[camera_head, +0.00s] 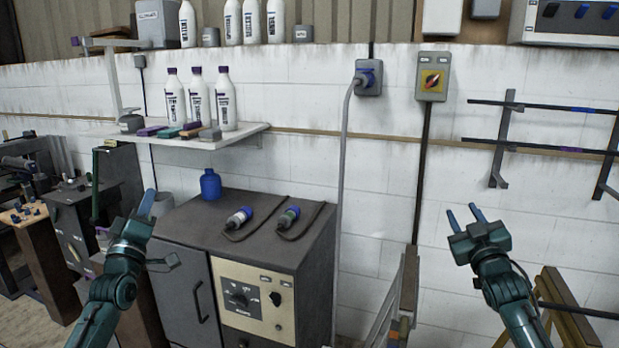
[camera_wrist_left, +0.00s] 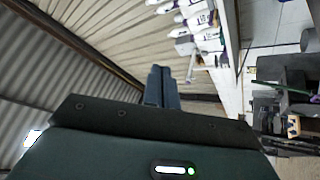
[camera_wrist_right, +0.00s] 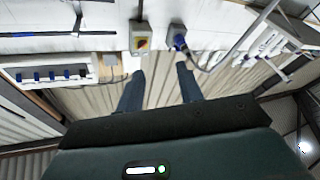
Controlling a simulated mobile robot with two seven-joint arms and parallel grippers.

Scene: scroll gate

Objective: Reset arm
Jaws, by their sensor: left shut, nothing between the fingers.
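My left gripper (camera_head: 148,203) is raised in front of the left side of the grey cabinet. Its two blue fingers lie together with nothing between them, as the left wrist view (camera_wrist_left: 162,88) also shows. My right gripper (camera_head: 475,213) is raised in front of the white block wall, to the right of the cabinet. Its blue fingers stand apart with nothing between them, and the gap is clear in the right wrist view (camera_wrist_right: 160,88). Both grippers point upward and touch nothing that I can see.
A grey cabinet (camera_head: 180,290) carries a blue bottle (camera_head: 210,185) and two cabled plugs (camera_head: 240,217). A shelf (camera_head: 200,141) with white bottles hangs above it. A red rotary switch (camera_head: 433,80) and a blue socket (camera_head: 368,77) are on the wall. Wall rails (camera_head: 545,147) are at right.

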